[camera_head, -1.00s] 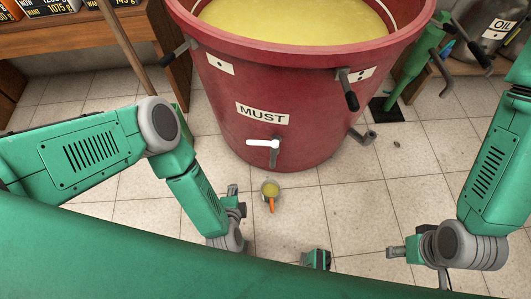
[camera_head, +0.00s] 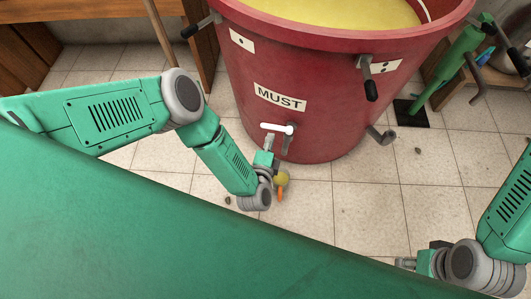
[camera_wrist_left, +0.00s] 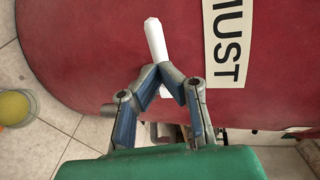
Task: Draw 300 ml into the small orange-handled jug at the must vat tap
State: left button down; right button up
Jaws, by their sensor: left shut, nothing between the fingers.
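The red must vat (camera_head: 320,105) stands upright on the floor, marked "MUST". Its tap has a white lever (camera_head: 277,128) lying roughly sideways, pointing left. My left gripper (camera_head: 269,141) is just below the lever. In the left wrist view its fingers (camera_wrist_left: 166,68) are shut and empty, their tips close beside the lever (camera_wrist_left: 155,40); I cannot tell if they touch. The small jug (camera_head: 281,180) with its orange handle stands below the tap with yellow liquid in it, partly hidden by my wrist. The jug (camera_wrist_left: 14,108) is cut by that view's left edge. My right gripper (camera_head: 405,263) is low at right, fingers unclear.
A wooden table (camera_head: 100,10) stands at the back left. A green pump-like stand (camera_head: 445,65) is right of the vat. A bent grey pipe (camera_head: 382,136) sticks out of the vat's lower right. The tiled floor at the right is mostly clear.

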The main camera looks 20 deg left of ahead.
aim_at(269, 128)
pick_arm(q)
jog(key=shift+m+h, duration=0.6)
jog(key=shift+h, duration=0.3)
jog(key=shift+w+a+f, duration=0.1)
jog(key=shift+w+a, duration=0.25)
jog(key=shift+w, duration=0.3)
jog(key=shift+w+a+f, duration=0.1)
jog(key=shift+w+a, duration=0.2)
jog(key=shift+w, duration=0.4)
jog(key=shift+w+a+f, duration=0.1)
jog(key=shift+w+a, duration=0.25)
jog(key=shift+w, duration=0.3)
pick_arm(e)
jog(key=shift+a+f, duration=0.15)
jog(key=shift+a, duration=0.3)
jog(key=shift+d, duration=0.1)
